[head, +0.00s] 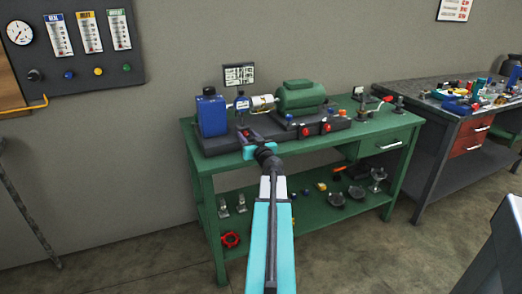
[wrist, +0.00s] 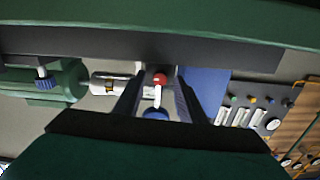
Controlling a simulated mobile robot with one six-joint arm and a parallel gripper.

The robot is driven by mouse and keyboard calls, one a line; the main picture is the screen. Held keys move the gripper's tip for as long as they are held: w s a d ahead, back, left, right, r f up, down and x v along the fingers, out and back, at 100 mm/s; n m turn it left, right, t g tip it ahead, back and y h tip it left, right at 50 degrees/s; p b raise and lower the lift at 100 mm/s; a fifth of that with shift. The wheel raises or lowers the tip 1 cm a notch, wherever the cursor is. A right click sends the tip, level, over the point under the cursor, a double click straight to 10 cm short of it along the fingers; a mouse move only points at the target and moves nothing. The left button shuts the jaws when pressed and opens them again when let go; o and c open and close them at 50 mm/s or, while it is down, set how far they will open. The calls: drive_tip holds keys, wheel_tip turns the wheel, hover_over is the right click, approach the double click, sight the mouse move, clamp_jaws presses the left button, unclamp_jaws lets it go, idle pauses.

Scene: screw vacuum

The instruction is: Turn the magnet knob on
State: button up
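A vacuum pump set stands on the green workbench (head: 190,140): a blue box (head: 211,116), a clear-and-metal section (head: 262,102) and a green motor (head: 300,96) on a dark base. Red knobs (head: 305,132) (head: 326,127) sit on the base's front; no label reads as magnet. My gripper (head: 246,133) is at the base's left front. In the wrist view, my gripper (wrist: 156,78) has its two dark fingers apart, with a red knob (wrist: 160,79) between their tips. Contact cannot be told. A white stem and a blue round part (wrist: 155,115) show behind it.
A gauge panel (head: 75,45) with coloured knobs hangs on the left wall. Clamps and a red-handled tool (head: 380,103) stand on the bench's right end. A cluttered grey bench (head: 445,85) is at right.

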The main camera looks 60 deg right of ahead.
drive_tip(key=shift+r, duration=0.15)
drive_tip(key=shift+s+a+n, duration=0.2)
drive_tip(key=shift+n, duration=0.1)
drive_tip(key=p+v, duration=0.6)
drive_tip(key=v, duration=0.4)
drive_tip(key=shift+s+p, duration=0.25)
drive_tip(key=shift+p, duration=0.15)
drive_tip(key=a+p, duration=0.1)
drive_tip(key=p, duration=0.4)
drive_tip(key=shift+s+p, duration=0.35)
drive_tip(key=shift+p, duration=0.05)
drive_tip(key=p+v, duration=0.1)
drive_tip(key=p, duration=0.5)
drive_tip(key=shift+s+a, duration=0.1)
drive_tip(key=shift+s, duration=0.2)
drive_tip(key=shift+f, duration=0.25)
idle(0.6)
